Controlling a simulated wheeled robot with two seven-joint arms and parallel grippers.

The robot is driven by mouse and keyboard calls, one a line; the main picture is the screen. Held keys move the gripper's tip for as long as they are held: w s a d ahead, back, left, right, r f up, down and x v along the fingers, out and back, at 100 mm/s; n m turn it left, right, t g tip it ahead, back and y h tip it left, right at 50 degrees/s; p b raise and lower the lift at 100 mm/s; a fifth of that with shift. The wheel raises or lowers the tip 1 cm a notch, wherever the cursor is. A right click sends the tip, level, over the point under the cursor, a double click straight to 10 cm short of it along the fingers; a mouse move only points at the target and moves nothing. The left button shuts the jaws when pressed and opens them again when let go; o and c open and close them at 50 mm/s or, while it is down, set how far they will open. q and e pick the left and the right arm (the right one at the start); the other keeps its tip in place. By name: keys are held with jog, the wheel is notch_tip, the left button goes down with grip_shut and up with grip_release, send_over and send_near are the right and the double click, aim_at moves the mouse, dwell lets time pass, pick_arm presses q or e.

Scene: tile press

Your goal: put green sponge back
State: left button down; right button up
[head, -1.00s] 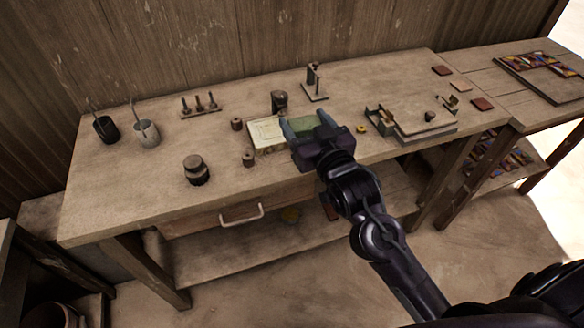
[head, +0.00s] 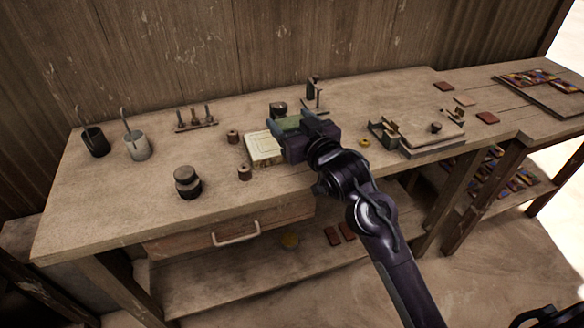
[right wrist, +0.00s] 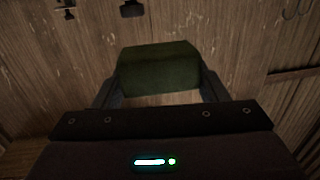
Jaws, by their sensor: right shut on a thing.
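The green sponge (head: 289,123) is between the fingers of my right gripper (head: 288,126), over the back middle of the workbench. In the right wrist view the sponge (right wrist: 160,68) is a dark green block with a finger pressed to each side. My right gripper is shut on it and appears to hold it above the bench top. A pale rectangular block or tray (head: 262,149) lies on the bench just left of and below the gripper, partly hidden by it.
A dark cup (head: 95,142) and a grey cup (head: 137,147) stand at the left. A dark lidded jar (head: 187,183) stands near the front. A small stand (head: 315,97) and dark pot (head: 278,109) are behind the gripper. A press-like fixture (head: 430,138) is at the right. The left front is clear.

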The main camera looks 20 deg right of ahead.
aim_at(292, 176)
notch_tip(292, 176, down, 13)
jog(key=shift+r, duration=0.2)
dwell(0.3)
jog(key=shift+f, duration=0.15)
jog(key=o, duration=1)
jog(key=shift+c, duration=0.2)
